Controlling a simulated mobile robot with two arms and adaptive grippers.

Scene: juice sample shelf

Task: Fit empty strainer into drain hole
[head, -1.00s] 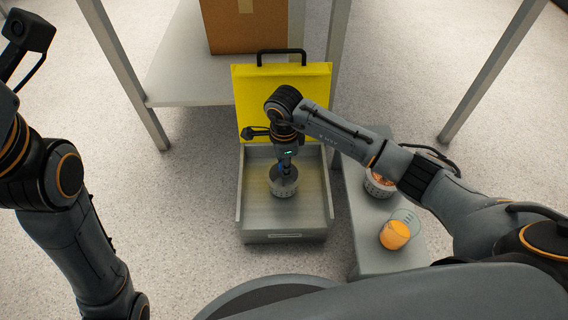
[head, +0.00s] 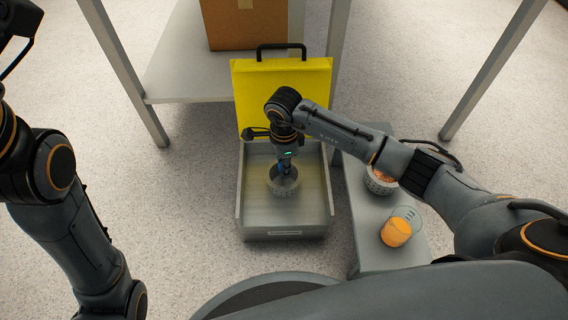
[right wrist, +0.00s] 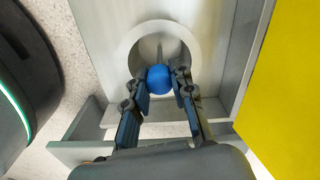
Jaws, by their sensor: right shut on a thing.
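The strainer (head: 283,188) is a pale round basket inside the grey basin (head: 312,221) of the open yellow-backed unit. My right gripper (head: 284,170) points straight down over its middle. In the right wrist view, the fingers (right wrist: 160,82) are shut on the strainer's blue round knob (right wrist: 159,79), with the pale round strainer wall (right wrist: 140,52) around it. The drain hole is not visible, and I cannot tell whether the strainer is fully seated. My left arm shows at the left, but its gripper is out of frame.
A grey bench (head: 372,225) to the right of the basin holds a cup of orange juice (head: 396,232) and a perforated bowl with orange-pink contents (head: 378,182), partly behind my right arm. The yellow lid (head: 285,85) stands upright behind. A cardboard box (head: 245,25) sits on the shelf.

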